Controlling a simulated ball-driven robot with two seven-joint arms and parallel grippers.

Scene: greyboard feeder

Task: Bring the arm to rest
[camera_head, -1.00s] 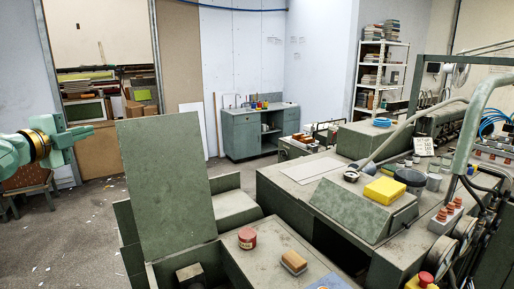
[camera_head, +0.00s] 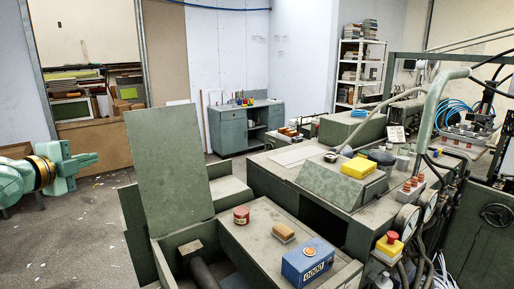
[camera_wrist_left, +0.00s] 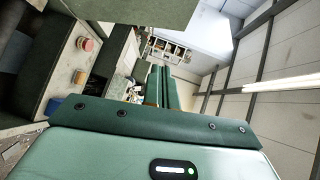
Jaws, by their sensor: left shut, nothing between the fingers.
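My left gripper (camera_head: 84,161) comes in from the left edge in the head view. Its green fingers point right, are shut and hold nothing. It hangs in free air, apart from the upright green board (camera_head: 170,165) to its right. In the left wrist view the closed fingers (camera_wrist_left: 160,88) show beyond the green gripper body. My right gripper is not in the head view.
A green feeder machine (camera_head: 270,240) fills the middle and right. On it are a red tin (camera_head: 241,215), a brush (camera_head: 284,232), a blue counter box (camera_head: 308,262) and a yellow block (camera_head: 358,167). A cabinet (camera_head: 229,130) stands behind. Floor around the left gripper is open.

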